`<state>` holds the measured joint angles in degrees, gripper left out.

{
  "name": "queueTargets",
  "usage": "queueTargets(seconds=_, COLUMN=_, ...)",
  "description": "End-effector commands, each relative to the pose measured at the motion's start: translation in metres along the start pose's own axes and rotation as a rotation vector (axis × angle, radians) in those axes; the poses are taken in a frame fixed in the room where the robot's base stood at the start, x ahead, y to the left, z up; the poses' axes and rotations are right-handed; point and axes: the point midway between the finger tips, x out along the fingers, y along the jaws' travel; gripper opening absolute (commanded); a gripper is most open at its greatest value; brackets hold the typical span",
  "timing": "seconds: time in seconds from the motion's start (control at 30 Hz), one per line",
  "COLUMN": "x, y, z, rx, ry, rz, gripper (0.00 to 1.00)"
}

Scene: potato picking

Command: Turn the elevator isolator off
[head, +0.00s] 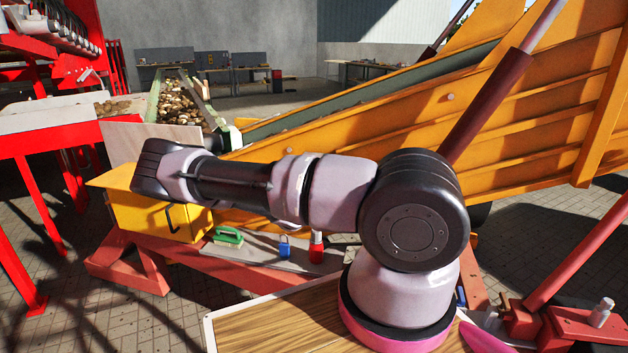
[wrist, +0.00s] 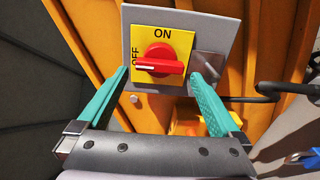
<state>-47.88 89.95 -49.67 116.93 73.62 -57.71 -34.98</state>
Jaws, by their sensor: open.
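The elevator isolator is a red rotary knob (wrist: 160,66) on a yellow plate (wrist: 178,42), fixed to a grey panel (wrist: 225,30) in the wrist view. ON is printed at the top of the plate and OFF sideways at its left. The knob's handle lies about level, its white mark at the left end towards OFF. My gripper (wrist: 160,76) is open, its teal fingers reaching to either side of the knob; I cannot tell whether they touch it. In the head view my arm extends left, and neither the fingers nor the knob can be made out.
An orange elevator (head: 540,110) slopes up to the right behind my arm. A yellow box (head: 130,207), a green-handled brush (head: 228,236), a blue padlock (head: 284,248) and a red bottle (head: 316,248) are below the arm. A black bar (wrist: 285,90) is right of the panel.

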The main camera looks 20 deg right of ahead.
Motion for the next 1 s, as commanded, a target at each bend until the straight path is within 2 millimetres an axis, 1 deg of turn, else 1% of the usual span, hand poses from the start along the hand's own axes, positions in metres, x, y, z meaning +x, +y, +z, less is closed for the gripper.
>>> queueTargets(seconds=0.03, x=-0.011, y=-0.001, z=-0.001, rx=-0.003, ry=0.003, rz=-0.001, gripper=1.00)
queueTargets(seconds=0.2, x=-0.047, y=-0.001, z=-0.001, rx=-0.001, ry=0.002, rz=-0.002, gripper=1.00)
queueTargets(seconds=0.3, x=-0.063, y=0.000, z=-0.001, rx=-0.001, ry=0.002, rz=-0.001, gripper=1.00)
queueTargets(seconds=0.4, x=-0.075, y=-0.001, z=-0.001, rx=-0.001, ry=0.002, rz=-0.002, gripper=1.00)
queueTargets(seconds=0.5, x=-0.082, y=-0.001, z=0.000, rx=-0.001, ry=0.000, rz=-0.001, gripper=1.00)
queueTargets(seconds=0.6, x=-0.084, y=-0.001, z=0.001, rx=0.000, ry=-0.001, rz=-0.001, gripper=1.00)
queueTargets(seconds=1.0, x=-0.084, y=-0.001, z=0.001, rx=0.001, ry=-0.002, rz=-0.003, gripper=1.00)
